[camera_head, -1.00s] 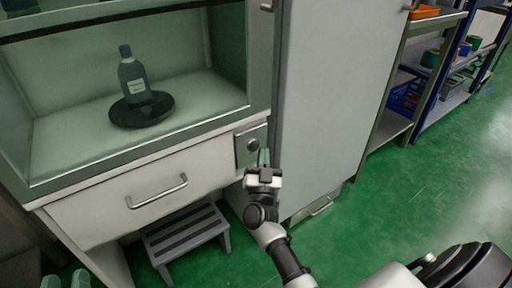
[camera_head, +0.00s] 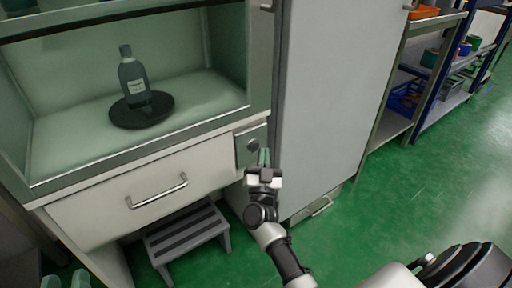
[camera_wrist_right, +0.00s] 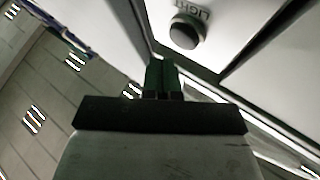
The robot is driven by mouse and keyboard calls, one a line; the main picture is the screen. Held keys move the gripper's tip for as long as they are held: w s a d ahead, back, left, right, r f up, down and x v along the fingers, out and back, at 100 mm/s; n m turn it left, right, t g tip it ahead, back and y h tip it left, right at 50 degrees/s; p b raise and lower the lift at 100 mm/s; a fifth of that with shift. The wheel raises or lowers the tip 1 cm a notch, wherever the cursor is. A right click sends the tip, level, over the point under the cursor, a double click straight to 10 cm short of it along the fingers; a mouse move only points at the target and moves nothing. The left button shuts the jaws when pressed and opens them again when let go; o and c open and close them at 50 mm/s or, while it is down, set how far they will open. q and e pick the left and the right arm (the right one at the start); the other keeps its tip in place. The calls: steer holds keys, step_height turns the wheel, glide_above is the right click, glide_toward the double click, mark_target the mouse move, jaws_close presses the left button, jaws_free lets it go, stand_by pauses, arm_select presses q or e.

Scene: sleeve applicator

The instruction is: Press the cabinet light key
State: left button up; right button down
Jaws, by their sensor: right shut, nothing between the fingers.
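The light key is a round dark button (camera_head: 252,146) on a grey plate at the cabinet's front right corner. In the right wrist view the button (camera_wrist_right: 186,31) sits on a pale panel beside the word LIGHT. My right gripper (camera_head: 264,157) is shut and empty, its green fingertips just below and right of the button in the head view. In the right wrist view the fingertips (camera_wrist_right: 161,74) are below and left of the button, with a visible gap between them in the picture. My left gripper (camera_head: 65,281) shows only its two fingertips, apart, at the bottom left edge.
A dark bottle (camera_head: 133,78) stands on a round black base (camera_head: 142,111) inside the cabinet. A drawer handle (camera_head: 157,191) sticks out at the left. A step stool (camera_head: 188,238) stands below. A tall grey cabinet (camera_head: 335,90) is right of the key plate.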

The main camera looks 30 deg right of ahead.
steer(key=shift+w, duration=0.1)
stand_by(0.3)
arm_select(q)
steer(key=shift+f, duration=0.1)
arm_select(e)
steer(key=shift+w, duration=0.35)
steer(key=shift+w+a, duration=0.1)
steer(key=shift+w, duration=0.35)
stand_by(0.5)
arm_select(q)
steer(key=shift+s+a+f+g+y+p, duration=0.1)
steer(key=shift+a+f+g+y+p, duration=0.1)
steer(key=shift+f+g, duration=0.4)
steer(key=shift+a+f+g+y+p, duration=0.1)
steer(key=shift+f+g+y+p, duration=0.1)
steer(key=shift+f+g, duration=0.35)
steer(key=shift+s+a+f+g+y+p, duration=0.1)
steer(key=shift+f+g+p, duration=0.1)
steer(key=shift+f+g, duration=0.35)
arm_select(e)
steer(key=shift+s, duration=0.9)
arm_select(q)
steer(key=shift+f, duration=0.1)
arm_select(e)
steer(key=shift+s, duration=0.1)
